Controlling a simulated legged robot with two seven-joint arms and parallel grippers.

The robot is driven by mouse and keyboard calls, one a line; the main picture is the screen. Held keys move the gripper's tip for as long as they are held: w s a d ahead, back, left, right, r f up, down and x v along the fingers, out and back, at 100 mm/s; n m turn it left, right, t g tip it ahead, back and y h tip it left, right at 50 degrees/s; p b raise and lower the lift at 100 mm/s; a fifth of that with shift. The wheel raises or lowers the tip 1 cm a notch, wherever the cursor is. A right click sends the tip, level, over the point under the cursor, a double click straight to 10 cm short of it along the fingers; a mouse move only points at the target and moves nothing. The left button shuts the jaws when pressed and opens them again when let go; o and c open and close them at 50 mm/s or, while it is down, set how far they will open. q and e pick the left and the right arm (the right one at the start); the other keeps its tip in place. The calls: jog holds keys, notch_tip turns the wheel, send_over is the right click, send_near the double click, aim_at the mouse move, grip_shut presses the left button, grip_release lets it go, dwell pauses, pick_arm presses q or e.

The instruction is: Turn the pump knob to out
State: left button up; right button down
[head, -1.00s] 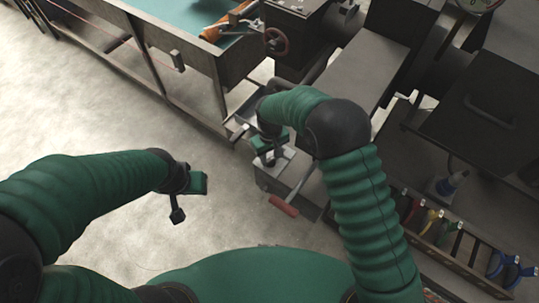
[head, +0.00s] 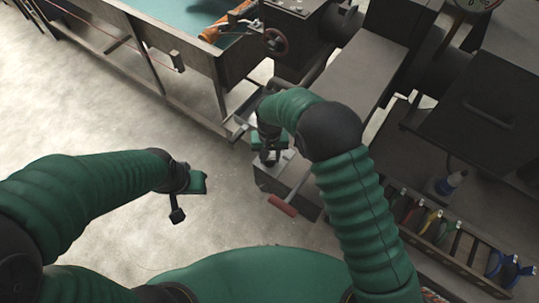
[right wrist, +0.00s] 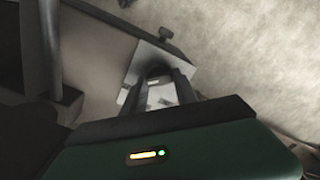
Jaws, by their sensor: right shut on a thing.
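The pump (head: 292,177) is a grey box with a pale metal plate on top and a red-gripped handle (head: 283,206), low at the centre of the head view. My right gripper (head: 270,158) points down at the pale plate. In the right wrist view its two dark fingers (right wrist: 167,88) are shut on a small dark knob (right wrist: 158,72) over the plate. The fingers hide most of the knob, and its marking cannot be read. My left gripper (head: 177,214) hangs over bare floor, away from the pump; its jaw gap is not clear.
A basin with teal liquid (head: 178,16) on a metal frame stands at the upper left. A red wheel (head: 277,41) is above the pump. A tool tray (head: 440,228) with coloured handles lies at the right. The floor (head: 130,235) at left is clear.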

jog(key=shift+r, duration=0.1)
jog(key=c, duration=1.4)
grip_release()
jog(key=o, duration=0.4)
jog(key=shift+s, duration=0.1)
jog(key=shift+o, duration=0.2)
jog(key=shift+r, duration=0.1)
notch_tip(320, 180, up, 17)
jog(key=b, duration=0.1)
jog(key=shift+f, duration=0.2)
jog(key=shift+a+f, duration=0.1)
